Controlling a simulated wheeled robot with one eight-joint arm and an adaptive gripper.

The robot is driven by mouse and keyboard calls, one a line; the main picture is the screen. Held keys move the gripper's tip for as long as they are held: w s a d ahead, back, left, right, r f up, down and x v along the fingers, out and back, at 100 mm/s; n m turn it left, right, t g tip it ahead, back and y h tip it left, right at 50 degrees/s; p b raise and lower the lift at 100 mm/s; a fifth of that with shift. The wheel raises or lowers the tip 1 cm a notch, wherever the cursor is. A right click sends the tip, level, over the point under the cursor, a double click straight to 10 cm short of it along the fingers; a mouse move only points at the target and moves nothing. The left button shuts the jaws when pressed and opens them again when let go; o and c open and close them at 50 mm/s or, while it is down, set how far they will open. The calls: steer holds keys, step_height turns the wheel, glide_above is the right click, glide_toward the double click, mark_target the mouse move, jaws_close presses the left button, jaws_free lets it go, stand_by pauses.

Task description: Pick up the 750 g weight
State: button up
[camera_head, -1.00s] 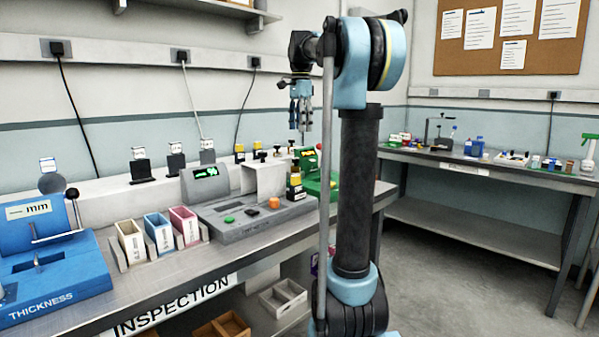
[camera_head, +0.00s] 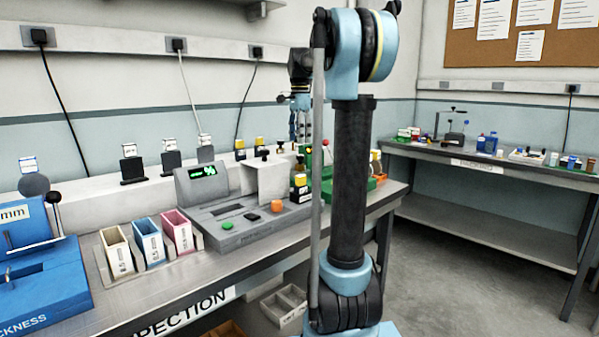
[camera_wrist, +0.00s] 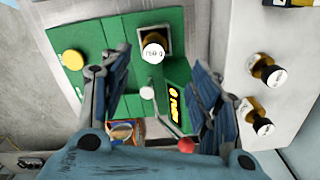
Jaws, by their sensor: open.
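In the wrist view, a weight with a dark body and round white top label reading about "750 g" (camera_wrist: 153,49) stands upright in a square dark recess of a green device (camera_wrist: 118,18). My gripper (camera_wrist: 160,66) is open, its two dark fingers spread on either side below the weight in the picture, with nothing between them held. In the head view my gripper (camera_head: 301,118) hangs fingers down over the bench near the green device (camera_head: 326,190), which my arm partly hides. I cannot pick out the 750 g weight in the head view.
More white-topped weights (camera_wrist: 265,68) stand on a pale shelf beside the green device. A thin rod with a red ball (camera_wrist: 186,145) lies below the recess in the picture. In the head view, a grey scale (camera_head: 235,215) and small bins (camera_head: 180,230) occupy the bench.

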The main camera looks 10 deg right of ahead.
mark_target(300, 159)
step_height(300, 159, down, 4)
steer(key=shift+s+f, duration=0.2)
steer(key=shift+f, duration=1.15)
steer(key=shift+s+f, duration=0.2)
steer(key=shift+f, duration=1.15)
jaws_close()
